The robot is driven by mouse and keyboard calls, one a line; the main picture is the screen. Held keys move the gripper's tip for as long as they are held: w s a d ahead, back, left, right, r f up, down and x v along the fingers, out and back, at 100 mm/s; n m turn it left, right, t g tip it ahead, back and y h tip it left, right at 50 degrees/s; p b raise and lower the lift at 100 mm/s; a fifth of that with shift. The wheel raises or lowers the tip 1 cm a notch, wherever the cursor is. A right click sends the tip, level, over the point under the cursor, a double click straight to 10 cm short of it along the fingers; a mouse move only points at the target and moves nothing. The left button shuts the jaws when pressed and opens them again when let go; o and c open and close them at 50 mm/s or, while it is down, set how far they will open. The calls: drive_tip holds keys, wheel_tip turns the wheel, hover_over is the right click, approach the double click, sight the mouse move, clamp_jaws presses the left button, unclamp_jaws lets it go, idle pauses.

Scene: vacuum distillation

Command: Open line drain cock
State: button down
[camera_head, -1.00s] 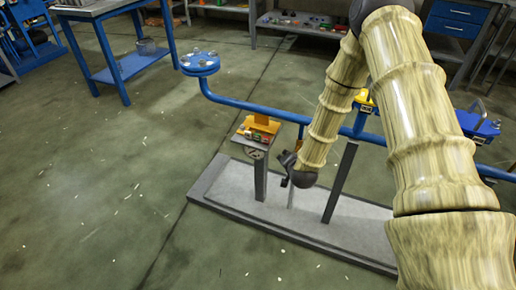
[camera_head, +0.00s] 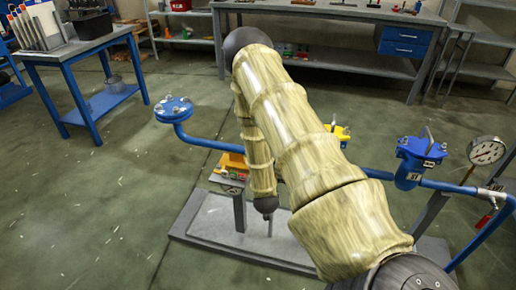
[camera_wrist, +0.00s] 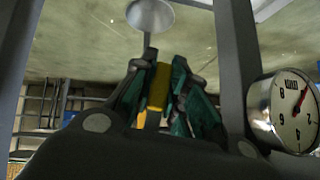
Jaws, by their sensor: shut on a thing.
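In the wrist view, my gripper (camera_wrist: 157,82) is closed with its green-padded fingers on both sides of a narrow yellow handle (camera_wrist: 159,88). The handle appears to be the lever of the line drain cock. The cock's body is mostly hidden behind the fingers. A grey stem and a pale round cup-like part (camera_wrist: 150,14) show just beyond the fingertips. In the head view, my arm hides the gripper and the cock. The blue pipe line (camera_head: 206,142) runs behind my arm to the right.
A white-faced gauge (camera_wrist: 292,112) is close at the right of the wrist view, beside grey posts. In the head view, a gauge (camera_head: 487,150) and a blue valve unit (camera_head: 421,150) stand at right. A blue table (camera_head: 75,48) is at left, with open floor before it.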

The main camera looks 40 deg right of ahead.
drive_tip(key=shift+s+f, duration=0.1)
drive_tip(key=shift+s, duration=0.05)
drive_tip(key=c, duration=1.7)
unclamp_jaws()
drive_tip(key=shift+a+r, duration=0.1)
drive_tip(key=shift+r, duration=0.1)
drive_tip(key=v, duration=1.1)
drive_tip(key=shift+s+a+r, duration=0.1)
drive_tip(key=shift+a+r, duration=0.05)
drive_tip(key=shift+r, duration=0.1)
